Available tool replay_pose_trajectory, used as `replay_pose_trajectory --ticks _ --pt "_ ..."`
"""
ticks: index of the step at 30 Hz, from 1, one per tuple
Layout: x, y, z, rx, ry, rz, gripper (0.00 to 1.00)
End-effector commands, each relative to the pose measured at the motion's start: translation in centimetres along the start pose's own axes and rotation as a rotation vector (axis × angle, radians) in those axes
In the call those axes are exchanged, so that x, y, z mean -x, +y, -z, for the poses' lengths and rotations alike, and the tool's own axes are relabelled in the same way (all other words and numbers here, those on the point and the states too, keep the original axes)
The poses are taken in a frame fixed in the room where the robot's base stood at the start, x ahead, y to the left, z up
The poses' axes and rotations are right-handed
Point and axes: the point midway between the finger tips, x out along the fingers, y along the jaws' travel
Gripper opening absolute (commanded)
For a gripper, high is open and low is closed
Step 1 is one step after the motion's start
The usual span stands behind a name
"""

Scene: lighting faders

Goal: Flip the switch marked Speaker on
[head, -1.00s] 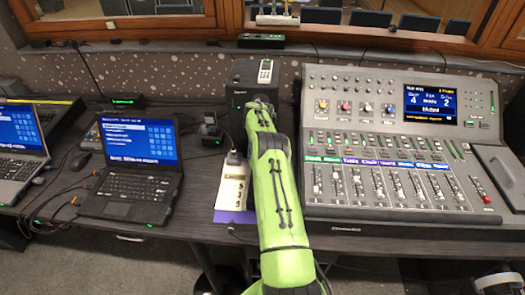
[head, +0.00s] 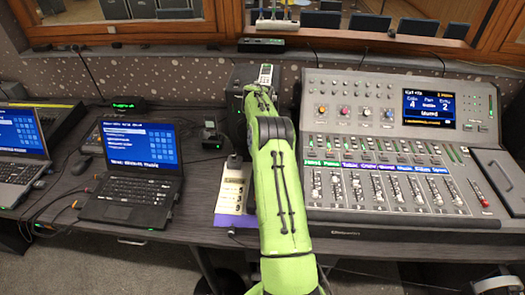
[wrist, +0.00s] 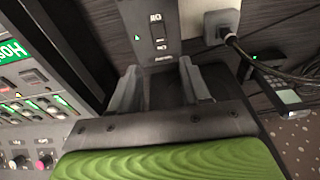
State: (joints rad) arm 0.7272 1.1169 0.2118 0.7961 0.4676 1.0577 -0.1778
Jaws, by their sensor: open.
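In the wrist view my gripper (wrist: 158,68) is open, its two grey fingers apart with nothing held between them. Just beyond the fingertips is a grey strip panel with a dark rocker switch (wrist: 158,35) and small markings I cannot read clearly. A grey plug (wrist: 215,22) sits in the strip to the right of the switch. In the head view the pale power strip (head: 231,190) lies on the desk just left of my green arm, with a plug at its far end. My arm hides the gripper's fingers there. I cannot read a Speaker label in either view.
The mixing console (head: 398,150) stands close on the right of my arm. A black laptop (head: 135,170) is to the left, with cables around it. A black box (head: 240,85) stands behind the arm, close to its far end.

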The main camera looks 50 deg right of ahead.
Motion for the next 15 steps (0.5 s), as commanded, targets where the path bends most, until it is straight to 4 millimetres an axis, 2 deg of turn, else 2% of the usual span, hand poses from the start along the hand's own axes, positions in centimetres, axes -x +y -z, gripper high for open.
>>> replay_pose_trajectory --ticks 1,6,10,15 --pt "1.7 0.0 0.1 0.001 0.004 -0.001 0.47" --pt "5.4 0.0 0.0 0.001 0.001 -0.001 0.47" --pt "6.7 0.0 0.0 0.000 -0.001 -0.001 0.47" --pt "6.8 0.0 -0.1 0.000 -0.002 -0.001 0.47"
